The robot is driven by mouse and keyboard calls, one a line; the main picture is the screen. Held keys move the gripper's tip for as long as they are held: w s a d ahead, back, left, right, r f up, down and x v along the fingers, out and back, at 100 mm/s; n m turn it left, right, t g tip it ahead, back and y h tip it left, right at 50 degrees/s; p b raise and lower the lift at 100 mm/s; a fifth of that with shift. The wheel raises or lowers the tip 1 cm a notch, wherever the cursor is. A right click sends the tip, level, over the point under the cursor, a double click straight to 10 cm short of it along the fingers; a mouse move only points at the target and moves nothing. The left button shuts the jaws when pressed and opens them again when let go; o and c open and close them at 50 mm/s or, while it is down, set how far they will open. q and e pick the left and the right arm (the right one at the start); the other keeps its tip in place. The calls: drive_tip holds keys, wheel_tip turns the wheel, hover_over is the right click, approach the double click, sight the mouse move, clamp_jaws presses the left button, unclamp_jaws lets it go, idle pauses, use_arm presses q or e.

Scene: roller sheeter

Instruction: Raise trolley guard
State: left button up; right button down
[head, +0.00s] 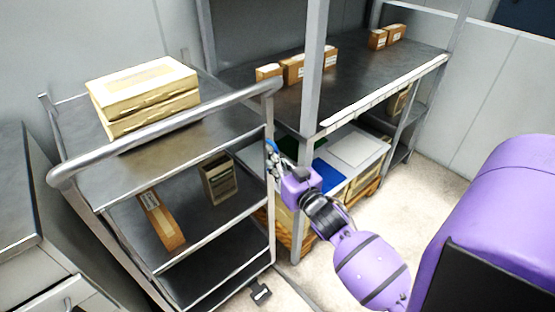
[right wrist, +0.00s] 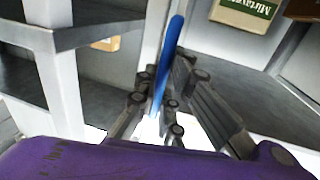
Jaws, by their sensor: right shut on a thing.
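The trolley (head: 190,150) is a grey metal rack with several shelves at the left of the head view. A silver tubular rail (head: 165,128) runs across its near side at the top. My right gripper (head: 270,152) is at the trolley's right front post, below the rail's right end. In the right wrist view it is shut on a slim blue bar (right wrist: 166,65), which stands tilted between the fingers. In the head view only a little blue shows at the fingertips. How the bar joins the trolley is hidden. My left gripper is out of view.
Cardboard packs (head: 145,90) lie on the trolley's top, with boxes (head: 217,178) on the shelf below. A steel rack (head: 345,85) with small boxes stands close behind and right. A grey cabinet (head: 20,190) is at the left. Floor (head: 440,195) shows clear at the right.

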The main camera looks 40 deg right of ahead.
drive_tip(key=c, duration=1.8)
unclamp_jaws()
drive_tip(key=shift+r, duration=0.35)
drive_tip(key=shift+c, duration=0.2)
drive_tip(key=shift+f, duration=0.1)
drive_tip(key=shift+s, duration=0.15)
drive_tip(key=s+a, duration=0.1)
drive_tip(key=s, duration=1)
drive_tip(key=shift+s+a, duration=0.2)
drive_tip(key=shift+s, duration=0.15)
drive_tip(key=shift+f, duration=0.1)
